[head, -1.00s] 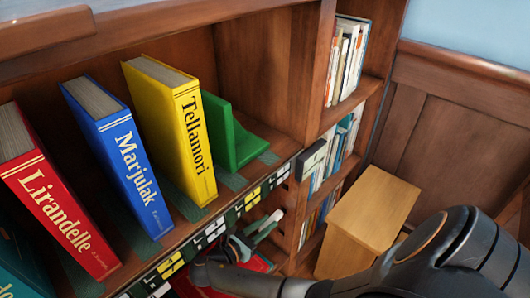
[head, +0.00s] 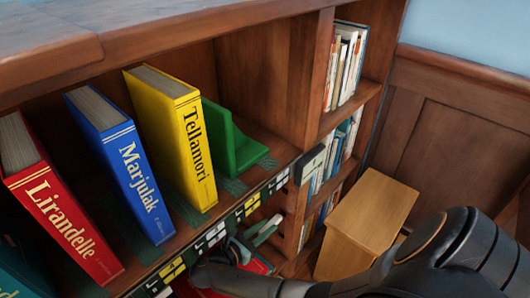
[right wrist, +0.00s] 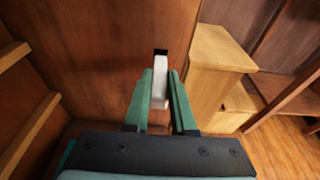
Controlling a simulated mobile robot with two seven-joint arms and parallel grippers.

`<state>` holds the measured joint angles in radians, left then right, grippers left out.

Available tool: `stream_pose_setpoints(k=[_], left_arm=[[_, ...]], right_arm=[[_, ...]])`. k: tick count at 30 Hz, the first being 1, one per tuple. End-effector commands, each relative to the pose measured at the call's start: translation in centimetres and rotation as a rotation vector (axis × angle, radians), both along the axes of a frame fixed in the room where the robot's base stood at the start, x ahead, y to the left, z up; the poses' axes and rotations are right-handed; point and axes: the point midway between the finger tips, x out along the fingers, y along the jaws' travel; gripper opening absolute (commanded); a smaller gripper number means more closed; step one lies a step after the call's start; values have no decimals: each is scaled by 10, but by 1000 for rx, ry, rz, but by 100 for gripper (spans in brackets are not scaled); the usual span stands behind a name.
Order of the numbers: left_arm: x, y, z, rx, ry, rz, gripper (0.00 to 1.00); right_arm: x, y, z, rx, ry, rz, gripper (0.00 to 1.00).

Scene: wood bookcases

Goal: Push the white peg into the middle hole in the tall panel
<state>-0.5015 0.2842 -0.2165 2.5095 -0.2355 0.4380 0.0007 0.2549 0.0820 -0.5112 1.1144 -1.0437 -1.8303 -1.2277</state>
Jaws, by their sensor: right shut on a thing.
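My right gripper (head: 252,240) is low in front of the bookcase in the head view, with its green fingers shut on the white peg (head: 268,228). In the right wrist view the fingers (right wrist: 161,100) hold the white peg (right wrist: 160,82) between them. The peg points at the brown tall panel (right wrist: 95,45). A dark hole (right wrist: 160,52) shows in the panel just beyond the peg's far end. I cannot tell whether the tip is inside the hole or just short of it. My left gripper is not in view.
A red book (head: 62,220), a blue book (head: 125,170), a yellow book (head: 180,130) and a green bookend (head: 228,145) stand on the shelf above the gripper. A light wooden step stool (head: 370,215) stands at the right, close beside the panel in the wrist view.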

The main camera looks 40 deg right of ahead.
Motion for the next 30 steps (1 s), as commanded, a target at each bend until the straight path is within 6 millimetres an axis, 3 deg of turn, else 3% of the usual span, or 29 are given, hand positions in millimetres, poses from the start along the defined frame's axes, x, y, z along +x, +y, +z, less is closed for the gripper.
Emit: stream_pose_setpoints(k=[30], left_arm=[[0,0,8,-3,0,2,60]], right_arm=[[0,0,1,0,0,1,0]])
